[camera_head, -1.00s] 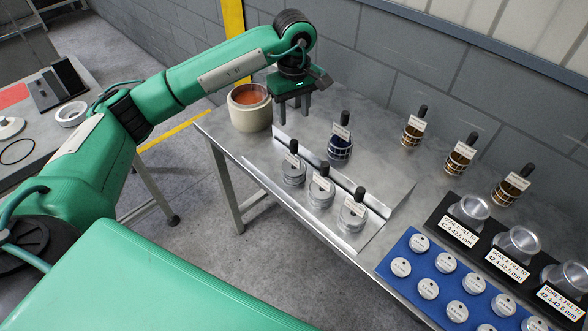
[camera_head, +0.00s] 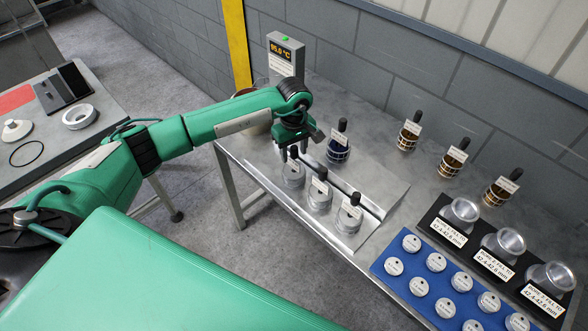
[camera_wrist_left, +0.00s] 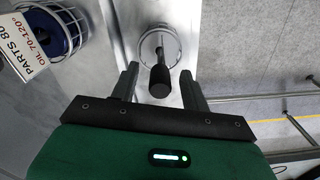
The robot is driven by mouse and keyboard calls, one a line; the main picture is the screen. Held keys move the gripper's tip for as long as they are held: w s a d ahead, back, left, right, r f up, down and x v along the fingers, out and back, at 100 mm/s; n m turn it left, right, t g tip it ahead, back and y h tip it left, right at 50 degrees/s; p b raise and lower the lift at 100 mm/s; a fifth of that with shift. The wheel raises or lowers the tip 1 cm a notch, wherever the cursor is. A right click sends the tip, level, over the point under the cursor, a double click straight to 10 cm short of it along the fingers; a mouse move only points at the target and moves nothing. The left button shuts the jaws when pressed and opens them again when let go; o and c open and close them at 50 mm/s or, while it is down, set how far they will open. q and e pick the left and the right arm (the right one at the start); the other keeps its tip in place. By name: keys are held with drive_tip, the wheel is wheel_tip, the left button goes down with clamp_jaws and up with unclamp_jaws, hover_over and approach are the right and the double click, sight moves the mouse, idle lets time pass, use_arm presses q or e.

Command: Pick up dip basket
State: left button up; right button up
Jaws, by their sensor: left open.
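A caged blue basket (camera_head: 338,150) with an upright black handle and a white tag stands on the metal table, just right of my left gripper (camera_head: 293,152). It shows at the upper left of the left wrist view (camera_wrist_left: 58,30). The left gripper is open, pointing down over the farthest of three round steel pieces (camera_head: 292,174) with black handles. In the left wrist view that black handle (camera_wrist_left: 160,80) stands between the two fingers (camera_wrist_left: 158,84), with gaps on both sides. Which item is the dip basket is not readable. My right gripper is out of view.
Three amber caged pieces (camera_head: 454,160) with handles stand along the back. A display post (camera_head: 286,58) reads 95.0 °C; the pot before it is mostly behind my arm. A blue tray (camera_head: 405,290) of discs and a black bore stand (camera_head: 478,246) fill the right.

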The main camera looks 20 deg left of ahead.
use_arm(q)
drive_tip(key=shift+f, duration=0.2)
drive_tip(key=c, duration=1)
clamp_jaws()
drive_tip(key=shift+r, duration=0.1)
drive_tip(key=shift+w+r, duration=0.15)
